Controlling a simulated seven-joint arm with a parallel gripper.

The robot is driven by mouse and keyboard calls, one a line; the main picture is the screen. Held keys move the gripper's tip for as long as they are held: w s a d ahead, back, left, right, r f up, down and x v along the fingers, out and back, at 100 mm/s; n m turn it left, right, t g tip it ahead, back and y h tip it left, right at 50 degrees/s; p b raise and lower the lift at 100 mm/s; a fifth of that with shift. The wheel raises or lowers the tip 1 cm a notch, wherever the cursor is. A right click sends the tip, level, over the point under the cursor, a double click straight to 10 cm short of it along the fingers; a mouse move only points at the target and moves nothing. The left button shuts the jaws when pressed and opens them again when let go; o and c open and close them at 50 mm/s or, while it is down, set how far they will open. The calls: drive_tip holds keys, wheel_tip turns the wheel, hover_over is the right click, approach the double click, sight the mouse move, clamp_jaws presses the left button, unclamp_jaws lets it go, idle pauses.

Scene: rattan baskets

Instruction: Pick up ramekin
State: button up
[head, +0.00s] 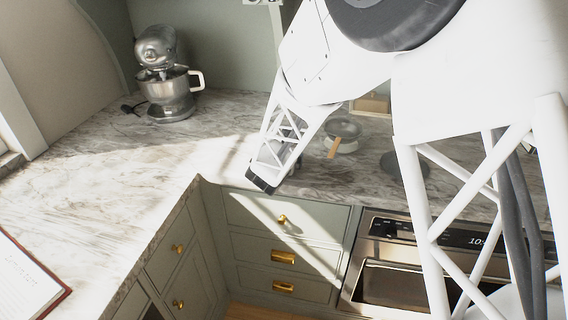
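My gripper (265,182) points down over the front edge of the counter, near its inner corner. Its dark fingertips show, but the gap between them is not clear from this side. A small round greyish dish (345,128) stands on the counter to the right of the gripper, apart from it. It may be the ramekin, but I cannot tell for sure. A wooden stick or handle (334,149) shows at its front left. No other thing that is clearly a ramekin shows, and my arm hides part of the counter.
A stand mixer (168,88) stands at the back left of the marble counter (110,205). An open book (28,280) lies at the lower left. A grey round thing (392,165) and a small box (373,103) are right of the dish. An oven (385,275) is below. The left counter is largely clear.

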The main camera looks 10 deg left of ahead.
drive_tip(key=c, duration=1.1)
drive_tip(key=shift+o, duration=0.2)
drive_tip(key=shift+r, duration=0.1)
drive_tip(key=shift+r, duration=0.8)
wheel_tip(320, 180, up, 2)
drive_tip(key=shift+s, duration=0.1)
drive_tip(key=s+d, duration=0.3)
drive_tip(key=s, duration=0.4)
drive_tip(key=s+d+r, duration=0.1)
drive_tip(key=s+d, duration=0.3)
drive_tip(key=s, duration=0.3)
drive_tip(key=shift+s+r, duration=0.1)
